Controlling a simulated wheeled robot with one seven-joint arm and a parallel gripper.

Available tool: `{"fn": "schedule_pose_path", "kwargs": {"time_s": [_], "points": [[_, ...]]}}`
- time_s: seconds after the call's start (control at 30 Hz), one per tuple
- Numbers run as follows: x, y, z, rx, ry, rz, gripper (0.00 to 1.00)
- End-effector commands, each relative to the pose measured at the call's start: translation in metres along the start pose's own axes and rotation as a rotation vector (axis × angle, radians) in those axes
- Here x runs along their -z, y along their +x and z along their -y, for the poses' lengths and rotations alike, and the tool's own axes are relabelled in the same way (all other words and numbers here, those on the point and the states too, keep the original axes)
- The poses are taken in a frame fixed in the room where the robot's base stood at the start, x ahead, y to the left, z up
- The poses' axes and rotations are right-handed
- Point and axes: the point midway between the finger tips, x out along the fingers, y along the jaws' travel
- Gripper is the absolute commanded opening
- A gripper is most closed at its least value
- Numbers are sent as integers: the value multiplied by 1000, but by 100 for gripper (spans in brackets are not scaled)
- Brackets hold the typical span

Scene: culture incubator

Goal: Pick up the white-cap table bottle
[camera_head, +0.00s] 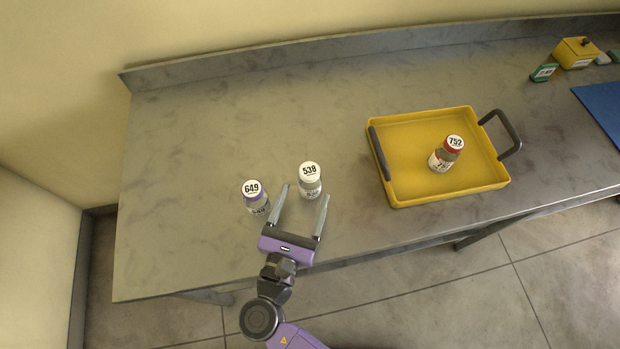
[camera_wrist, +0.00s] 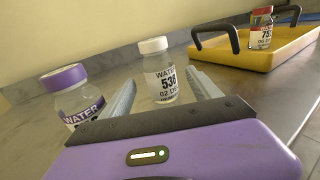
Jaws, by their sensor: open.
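The white-cap bottle (camera_head: 310,181), labelled 538, stands upright on the metal table. In the wrist view the white-cap bottle (camera_wrist: 160,72) shows ahead, between the two fingers. My gripper (camera_head: 306,191) is open and empty. In the head view its fingertips reach about level with the bottle, one on the left and one close to its right side. I cannot tell whether a finger touches it. A purple-cap bottle (camera_head: 255,197), labelled 649, stands just left of the left finger. It also shows in the wrist view (camera_wrist: 72,94).
A yellow tray (camera_head: 408,196) with dark handles stands to the right and holds a red-cap bottle (camera_head: 446,153). A yellow box (camera_head: 575,53), a green item (camera_head: 543,72) and a blue mat (camera_head: 603,106) lie at the far right. The table's back left is clear.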

Motion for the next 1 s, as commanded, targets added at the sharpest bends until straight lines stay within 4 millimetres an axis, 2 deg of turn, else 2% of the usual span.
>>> {"fn": "schedule_pose_path", "kwargs": {"time_s": [0.27,0.63,0.93,0.97,1.0], "points": [[0,18,0,1,1,1,72],[0,70,0,2,1,1,72],[2,75,0,0,0,0,72],[2,75,0,0,0,0,70],[2,75,0,0,0,0,62]]}}
